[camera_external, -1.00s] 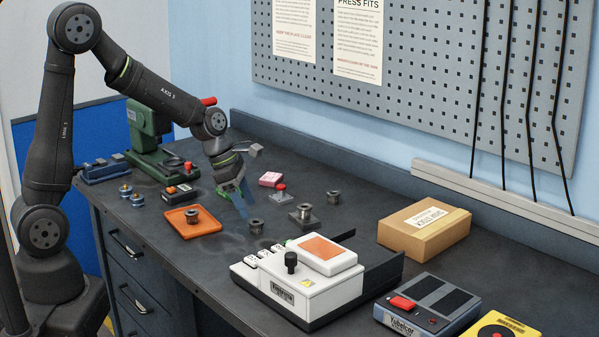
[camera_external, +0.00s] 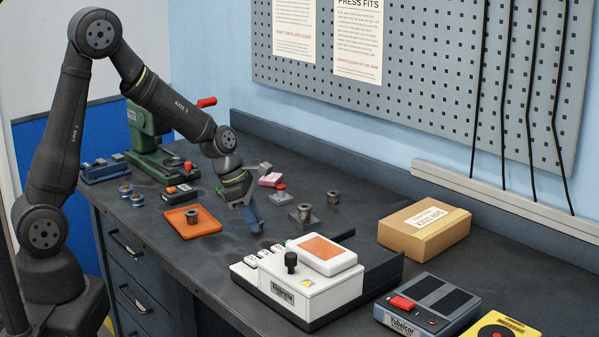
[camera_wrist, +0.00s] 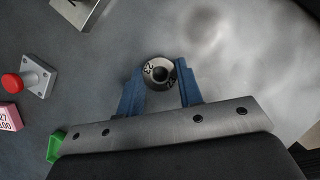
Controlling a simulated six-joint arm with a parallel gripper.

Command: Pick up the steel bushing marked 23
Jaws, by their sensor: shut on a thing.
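The steel bushing marked 23 (camera_wrist: 159,72) is a small round flanged piece with a dark bore, seen from above in the wrist view. Its dark lettering on the rim looks like 23. My gripper (camera_wrist: 161,84) has blue fingers, one on each side of the bushing, shut on it. In the external view my gripper (camera_external: 255,226) points down at the bench, and its fingers hide the bushing there. I cannot tell whether the bushing still touches the bench top.
An orange tray (camera_external: 176,229) with another bushing (camera_external: 192,216) lies to the left. A bushing on a steel block (camera_external: 301,215), one more bushing (camera_external: 333,197) and a red-button block (camera_external: 280,193) are to the right. The white press-fit device (camera_external: 300,290) stands in front.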

